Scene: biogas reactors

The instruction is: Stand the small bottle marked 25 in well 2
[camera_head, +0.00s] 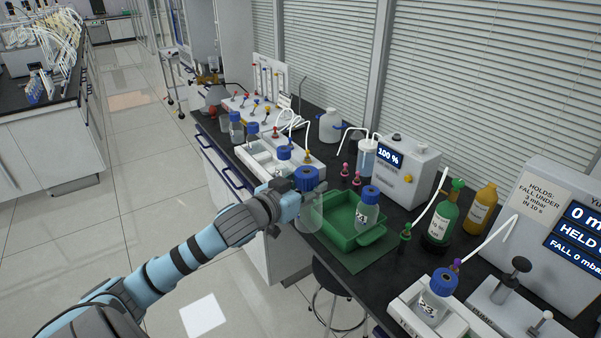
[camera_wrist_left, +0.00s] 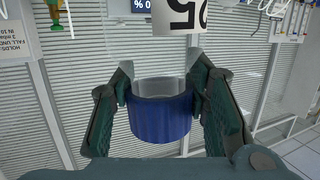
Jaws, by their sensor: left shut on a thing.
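My left gripper (camera_head: 303,188) is shut on the small bottle marked 25 (camera_head: 309,215), a clear bottle with a blue cap. It holds the bottle upright by the cap, in front of the left end of the green tray. In the left wrist view, the blue cap (camera_wrist_left: 161,118) sits between both fingers and the label reading 25 (camera_wrist_left: 181,17) shows upside down. A white block (camera_head: 262,160) on the bench to the left holds a blue-capped bottle (camera_head: 284,158). I cannot read a well number. My right gripper is out of view.
The green tray (camera_head: 352,240) holds another blue-capped bottle (camera_head: 367,210). A bottle marked 23 (camera_head: 435,295) stands in a white holder (camera_head: 408,312) at the front right. A grey box reading 100 % (camera_head: 408,172), a green bottle (camera_head: 443,217) and a yellow bottle (camera_head: 480,210) stand behind.

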